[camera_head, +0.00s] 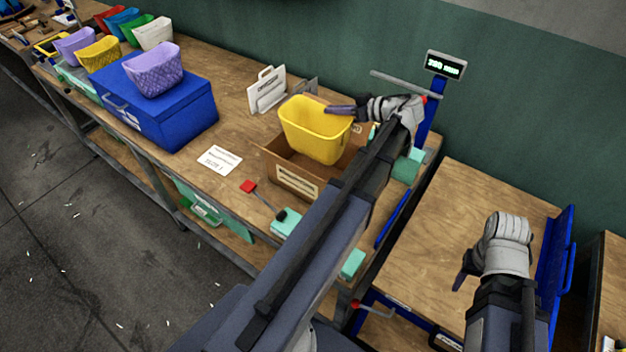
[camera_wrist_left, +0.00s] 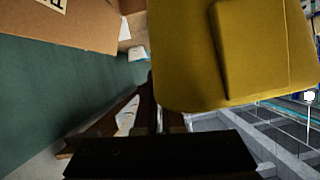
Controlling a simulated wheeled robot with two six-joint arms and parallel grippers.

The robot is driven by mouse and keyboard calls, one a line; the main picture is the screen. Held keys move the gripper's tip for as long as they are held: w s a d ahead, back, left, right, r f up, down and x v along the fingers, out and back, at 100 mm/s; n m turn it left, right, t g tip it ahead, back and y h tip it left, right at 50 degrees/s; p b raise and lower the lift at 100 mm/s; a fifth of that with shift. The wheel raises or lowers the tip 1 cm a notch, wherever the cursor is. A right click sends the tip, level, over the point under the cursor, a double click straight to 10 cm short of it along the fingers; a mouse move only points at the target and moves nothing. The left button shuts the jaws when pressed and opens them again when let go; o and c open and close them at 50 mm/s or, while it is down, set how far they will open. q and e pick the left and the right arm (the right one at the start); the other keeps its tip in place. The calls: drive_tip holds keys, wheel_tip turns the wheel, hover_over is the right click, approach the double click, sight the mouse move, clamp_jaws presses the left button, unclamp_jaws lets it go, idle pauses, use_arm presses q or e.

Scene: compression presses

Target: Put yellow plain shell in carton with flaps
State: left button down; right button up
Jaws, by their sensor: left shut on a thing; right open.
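The yellow plain shell (camera_head: 318,132) is an open tub, upright over the brown carton with flaps (camera_head: 292,180). The shell hides most of the carton's opening; I cannot tell whether it touches the carton. My left gripper (camera_head: 340,110) is shut on the shell's right rim. In the left wrist view the shell (camera_wrist_left: 235,50) fills the upper right, above the gripper fingers (camera_wrist_left: 158,118). A brown cardboard surface with printing (camera_wrist_left: 65,25) shows at upper left there. My right gripper (camera_head: 465,275) is open and empty over the right-hand table.
A blue box (camera_head: 190,118) with a purple patterned shell (camera_head: 153,70) on top stands left. Another yellow shell (camera_head: 98,54) stands beyond it. A white rack (camera_head: 267,90) is behind the carton. A red-ended lever (camera_head: 248,186) is in front. The right-hand table (camera_head: 440,215) is mostly clear.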

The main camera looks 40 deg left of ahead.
use_arm(q)
drive_tip(key=shift+f, duration=0.1)
use_arm(e)
drive_tip(key=shift+f, duration=0.1)
use_arm(q)
wheel_tip(320, 180, down, 10)
drive_tip(key=b, duration=1)
use_arm(e)
wheel_tip(320, 180, down, 10)
drive_tip(key=shift+r, duration=0.15)
use_arm(q)
drive_tip(key=shift+f+b, duration=0.5)
drive_tip(key=shift+b, duration=0.1)
use_arm(e)
drive_tip(key=shift+f, duration=0.65)
use_arm(q)
drive_tip(key=c, duration=1)
unclamp_jaws()
